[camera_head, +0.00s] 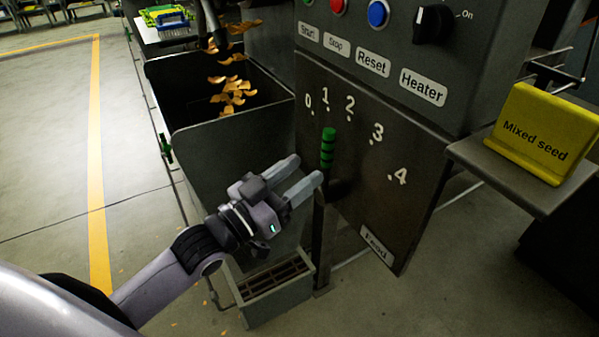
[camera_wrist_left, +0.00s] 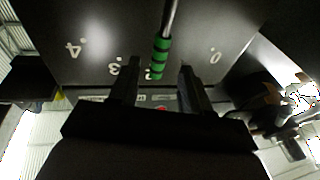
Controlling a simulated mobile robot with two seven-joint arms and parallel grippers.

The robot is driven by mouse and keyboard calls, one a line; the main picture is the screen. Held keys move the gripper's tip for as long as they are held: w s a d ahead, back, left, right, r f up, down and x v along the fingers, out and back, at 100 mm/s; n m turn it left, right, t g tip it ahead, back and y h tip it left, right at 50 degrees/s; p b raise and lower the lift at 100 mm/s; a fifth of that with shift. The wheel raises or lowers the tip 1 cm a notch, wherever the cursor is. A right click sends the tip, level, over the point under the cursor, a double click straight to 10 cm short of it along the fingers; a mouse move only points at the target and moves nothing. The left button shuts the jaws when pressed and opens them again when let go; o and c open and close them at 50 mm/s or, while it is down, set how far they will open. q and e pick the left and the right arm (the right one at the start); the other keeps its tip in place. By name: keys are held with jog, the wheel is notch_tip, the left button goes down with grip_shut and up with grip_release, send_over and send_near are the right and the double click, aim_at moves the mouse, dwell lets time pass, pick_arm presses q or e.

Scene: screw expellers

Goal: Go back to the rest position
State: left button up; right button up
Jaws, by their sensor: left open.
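My left gripper (camera_head: 305,175) is open in the head view, in front of the feed panel (camera_head: 375,215). A lever with a green ringed handle (camera_head: 327,148) stands just beyond its fingertips, near the mark 2. In the left wrist view the open fingers (camera_wrist_left: 158,85) show on either side of the green handle (camera_wrist_left: 160,58), with nothing gripped. The wrist view is upside down relative to the panel numbers. Whether the fingers touch the handle cannot be told. My right gripper is not in view.
Above are the Start, Stop and Reset buttons (camera_head: 378,13) and the Heater knob (camera_head: 433,24). A dark bin (camera_head: 215,125) receives orange-brown flakes (camera_head: 232,92). A yellow Mixed seed sign (camera_head: 540,135) stands on a shelf at right. A grated box (camera_head: 275,290) sits below. Open floor lies left.

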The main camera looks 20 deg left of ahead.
pick_arm(q)
jog(key=s+a+f+n+g+y, duration=0.1)
jog(key=s+f+g+y, duration=0.1)
jog(key=s+f, duration=0.3)
jog(key=s+a+f+n+g+y, duration=0.1)
jog(key=s+f, duration=0.5)
jog(key=f, duration=0.7)
jog(key=s+a+f+n+g+y, duration=0.1)
jog(key=s+f+g+y, duration=0.3)
jog(key=f, duration=0.6)
jog(key=shift+s+g+p, duration=0.3)
jog(key=shift+s+p, duration=0.05)
jog(key=shift+s, duration=0.7)
